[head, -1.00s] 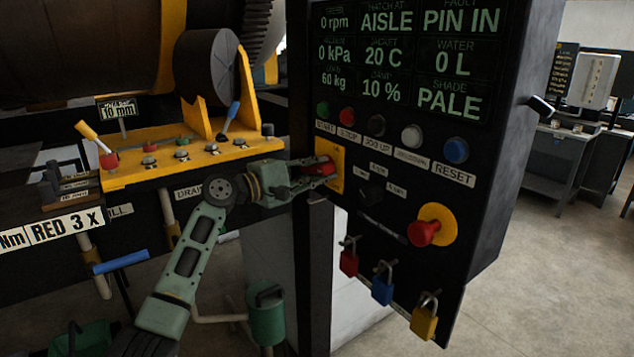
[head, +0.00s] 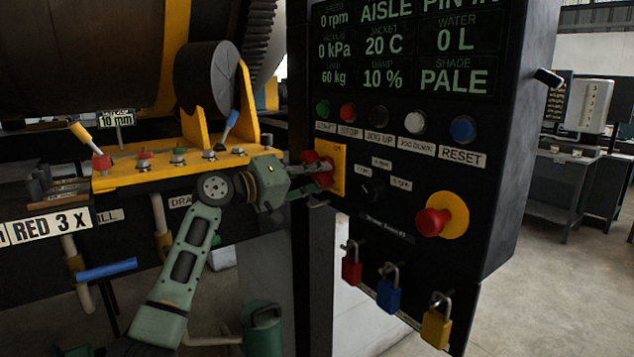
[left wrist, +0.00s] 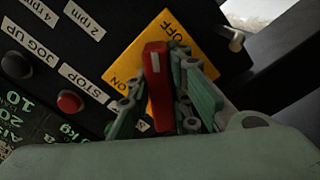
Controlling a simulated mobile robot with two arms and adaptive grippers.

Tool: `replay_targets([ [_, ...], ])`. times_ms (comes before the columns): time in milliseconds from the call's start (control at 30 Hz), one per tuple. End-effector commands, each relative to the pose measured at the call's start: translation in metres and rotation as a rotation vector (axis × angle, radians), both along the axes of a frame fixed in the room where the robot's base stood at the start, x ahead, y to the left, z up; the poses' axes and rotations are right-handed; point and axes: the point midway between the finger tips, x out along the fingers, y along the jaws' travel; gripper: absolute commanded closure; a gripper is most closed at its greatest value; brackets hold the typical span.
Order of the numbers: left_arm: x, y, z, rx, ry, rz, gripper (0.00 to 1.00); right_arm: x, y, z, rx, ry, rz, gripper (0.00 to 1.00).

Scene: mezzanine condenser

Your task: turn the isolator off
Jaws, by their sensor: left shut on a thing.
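The isolator is a red handle (head: 323,178) on a yellow plate (head: 338,155), at the left edge of the black control panel. My left gripper (head: 318,168) is shut on the red handle, and its fingers hide part of it. In the left wrist view the handle (left wrist: 157,80) stands between the fingers (left wrist: 160,95), with a white mark on it. The plate (left wrist: 147,52) there shows OFF near its top corner and ON near its lower left. The handle lies askew to the plate's edges; I cannot tell its exact setting. My right gripper is not in view.
The panel (head: 480,215) also carries a red stop knob (head: 433,221), several push buttons and a black selector (head: 373,190). Red, blue and yellow padlocks (head: 436,325) hang along its lower edge. A yellow valve rail (head: 170,171) with levers is left of my gripper.

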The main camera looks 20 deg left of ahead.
Motion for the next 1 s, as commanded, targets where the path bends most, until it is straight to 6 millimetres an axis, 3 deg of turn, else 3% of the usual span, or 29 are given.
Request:
replay_targets([
  [300, 0.0007, -0.0004, -0.0068, 0.107, -0.071, -0.005, 1.00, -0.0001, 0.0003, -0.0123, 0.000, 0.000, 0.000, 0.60],
  [867, 0.0008, -0.0006, -0.0074, 0.133, -0.088, -0.005, 1.00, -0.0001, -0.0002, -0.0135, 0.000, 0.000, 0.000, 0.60],
  [900, 0.0008, -0.0006, -0.0075, 0.133, -0.088, -0.005, 0.80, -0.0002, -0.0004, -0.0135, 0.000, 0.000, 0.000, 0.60],
  [1000, 0.0009, -0.0004, -0.0067, 0.133, -0.089, -0.004, 0.71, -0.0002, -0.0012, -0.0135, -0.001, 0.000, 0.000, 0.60],
])
